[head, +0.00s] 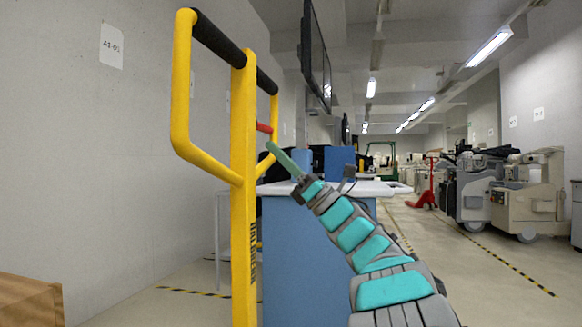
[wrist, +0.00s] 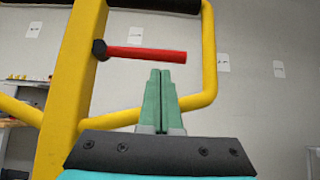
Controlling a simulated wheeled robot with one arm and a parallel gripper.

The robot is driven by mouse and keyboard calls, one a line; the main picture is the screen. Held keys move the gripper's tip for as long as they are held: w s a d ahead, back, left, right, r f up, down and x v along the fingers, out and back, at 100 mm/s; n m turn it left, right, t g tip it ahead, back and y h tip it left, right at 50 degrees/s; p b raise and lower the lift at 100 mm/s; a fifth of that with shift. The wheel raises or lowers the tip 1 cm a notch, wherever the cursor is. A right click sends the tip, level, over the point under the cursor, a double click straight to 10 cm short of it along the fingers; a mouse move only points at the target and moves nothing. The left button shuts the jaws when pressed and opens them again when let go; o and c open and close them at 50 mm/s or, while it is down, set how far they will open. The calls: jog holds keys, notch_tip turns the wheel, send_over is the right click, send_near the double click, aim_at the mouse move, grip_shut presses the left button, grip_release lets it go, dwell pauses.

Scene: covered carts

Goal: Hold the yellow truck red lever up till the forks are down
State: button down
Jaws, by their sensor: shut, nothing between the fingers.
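The yellow truck's handle (head: 243,150) stands upright at the left of the head view, with a looped frame and black grips. Its red lever (head: 264,128) sticks out from the post to the right. In the wrist view the red lever (wrist: 146,54) runs level from a dark pivot on the yellow post (wrist: 72,85). My gripper (head: 270,146) is shut and empty, its green fingertips just below the lever. In the wrist view the fingertips (wrist: 160,72) sit under the lever's outer half; I cannot tell whether they touch it. The forks are not in view.
A blue cabinet with a white top (head: 300,250) stands behind the handle. A wooden box (head: 30,300) is at the lower left. A red pallet truck (head: 428,185) and covered carts (head: 525,195) stand at the right, with open floor before them.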

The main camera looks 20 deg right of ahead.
jog(key=shift+x, duration=0.95)
